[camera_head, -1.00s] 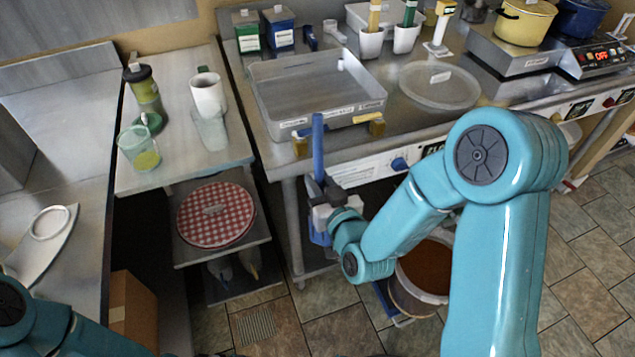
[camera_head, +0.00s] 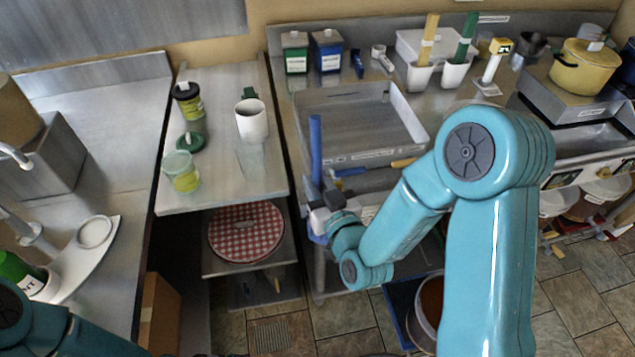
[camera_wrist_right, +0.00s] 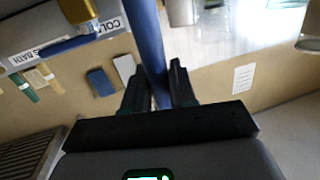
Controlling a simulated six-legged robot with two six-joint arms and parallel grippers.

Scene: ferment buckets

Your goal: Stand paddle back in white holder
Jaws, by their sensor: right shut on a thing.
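My right gripper (camera_head: 318,200) is shut on a blue paddle (camera_head: 316,150) and holds it upright by the front left corner of the metal tray. In the right wrist view the blue paddle (camera_wrist_right: 148,40) rises between the two dark fingers (camera_wrist_right: 160,85). I cannot tell whether either has free room inside. My left gripper is out of view.
The large metal tray (camera_head: 360,158) lies between the paddle and the holders. A white stand with a yellow top (camera_head: 490,75), a white bin (camera_head: 408,44) and a yellow pot (camera_head: 580,68) are near the holders. Green (camera_head: 295,52) and blue (camera_head: 326,50) boxes stand at the back left.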

